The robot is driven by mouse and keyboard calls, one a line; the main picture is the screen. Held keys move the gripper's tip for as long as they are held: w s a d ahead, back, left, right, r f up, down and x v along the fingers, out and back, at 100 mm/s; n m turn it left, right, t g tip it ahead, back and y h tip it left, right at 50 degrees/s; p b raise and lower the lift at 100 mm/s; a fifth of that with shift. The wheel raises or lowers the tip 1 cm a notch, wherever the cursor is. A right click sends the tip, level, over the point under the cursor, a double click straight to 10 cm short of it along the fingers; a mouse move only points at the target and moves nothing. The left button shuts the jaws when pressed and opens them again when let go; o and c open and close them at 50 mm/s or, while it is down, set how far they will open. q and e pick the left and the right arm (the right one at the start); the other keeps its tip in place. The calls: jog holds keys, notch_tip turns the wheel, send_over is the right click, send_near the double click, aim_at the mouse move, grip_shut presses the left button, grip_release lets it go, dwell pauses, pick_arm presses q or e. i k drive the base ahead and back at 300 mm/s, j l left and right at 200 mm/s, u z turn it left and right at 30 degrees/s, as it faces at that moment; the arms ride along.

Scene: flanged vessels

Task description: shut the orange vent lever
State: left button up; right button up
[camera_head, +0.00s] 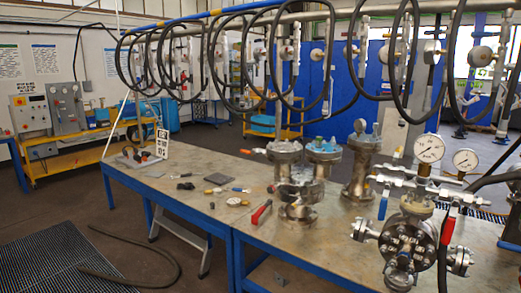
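A small orange-red lever (255,151) sticks out to the left from the top of a flanged vessel (285,152) on the workbench. It looks roughly level; it is too small to tell whether its valve is open or shut. A larger red lever (447,228) hangs down beside the front right flanged vessel (408,240), and a blue lever (384,204) hangs on its other side. I cannot tell for certain which lever is the orange vent lever. Neither of my grippers shows in the head view.
The steel-topped bench (205,208) has a red-handled tool (262,212), small fittings (237,202) and more vessels (360,170) on it. Black hoses (357,60) loop down above it. A cable (140,265) lies on the floor.

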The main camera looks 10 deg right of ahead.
aim_at(242, 151)
jog(key=i+l, duration=0.7)
jog(key=i+j, duration=0.2)
jog(key=i, duration=0.35)
jog(key=i+j+z, duration=0.15)
jog(key=i, duration=0.45)
jog(key=i+j, duration=0.35)
jog(key=i, duration=0.2)
jog(key=i+j+z, duration=0.15)
jog(key=i+j, duration=0.15)
jog(key=i, duration=0.25)
jog(key=i+j, duration=0.35)
jog(key=i, duration=0.15)
jog(key=i+l+z, duration=0.05)
